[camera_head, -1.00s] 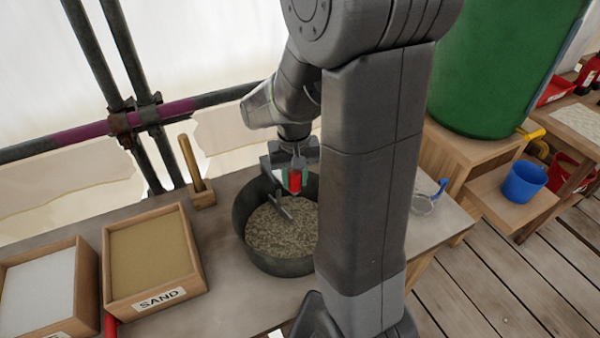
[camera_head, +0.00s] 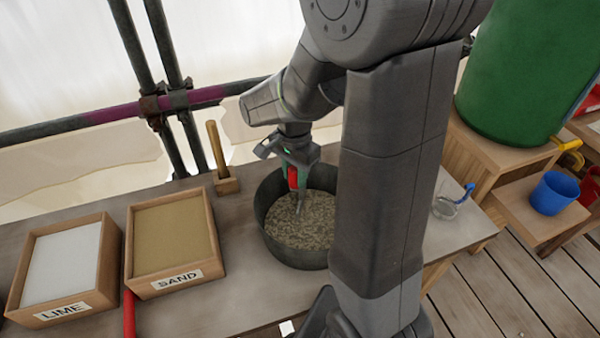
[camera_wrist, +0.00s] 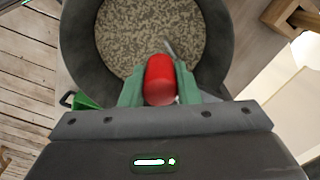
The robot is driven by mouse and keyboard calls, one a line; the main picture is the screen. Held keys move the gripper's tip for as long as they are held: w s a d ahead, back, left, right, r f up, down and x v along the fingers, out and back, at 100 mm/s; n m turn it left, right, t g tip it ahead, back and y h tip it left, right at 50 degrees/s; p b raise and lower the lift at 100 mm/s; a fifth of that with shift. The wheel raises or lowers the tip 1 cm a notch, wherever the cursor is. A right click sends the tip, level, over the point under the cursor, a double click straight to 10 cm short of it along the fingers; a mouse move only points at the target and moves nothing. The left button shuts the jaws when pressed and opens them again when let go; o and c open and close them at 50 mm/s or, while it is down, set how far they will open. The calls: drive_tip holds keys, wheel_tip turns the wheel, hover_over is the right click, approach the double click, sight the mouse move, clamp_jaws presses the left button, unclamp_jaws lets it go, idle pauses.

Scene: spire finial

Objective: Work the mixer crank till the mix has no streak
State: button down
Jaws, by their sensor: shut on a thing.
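The round dark mixing tub (camera_head: 272,242) stands on the bench, partly hidden behind my arm. It holds a speckled grey-beige mix (camera_head: 308,226); light and dark flecks show all over it in the wrist view (camera_wrist: 150,38). The crank's red handle (camera_head: 293,177) stands over the tub, with a thin metal rod below it reaching into the mix. My gripper (camera_wrist: 160,88) is shut on the red handle, with a green finger on each side of it. In the head view my gripper (camera_head: 296,172) is above the tub's back part.
A lime box (camera_head: 62,308) and a sand box (camera_head: 165,287) stand left of the tub. A wooden-handled tool (camera_head: 217,150) stands upright behind them.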

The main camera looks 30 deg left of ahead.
drive_tip(key=shift+a+m, duration=0.25)
drive_tip(key=shift+m, duration=0.05)
drive_tip(key=shift+r, duration=0.1)
drive_tip(key=c, duration=1.1)
unclamp_jaws()
wheel_tip(320, 180, up, 14)
drive_tip(key=shift+f, duration=0.15)
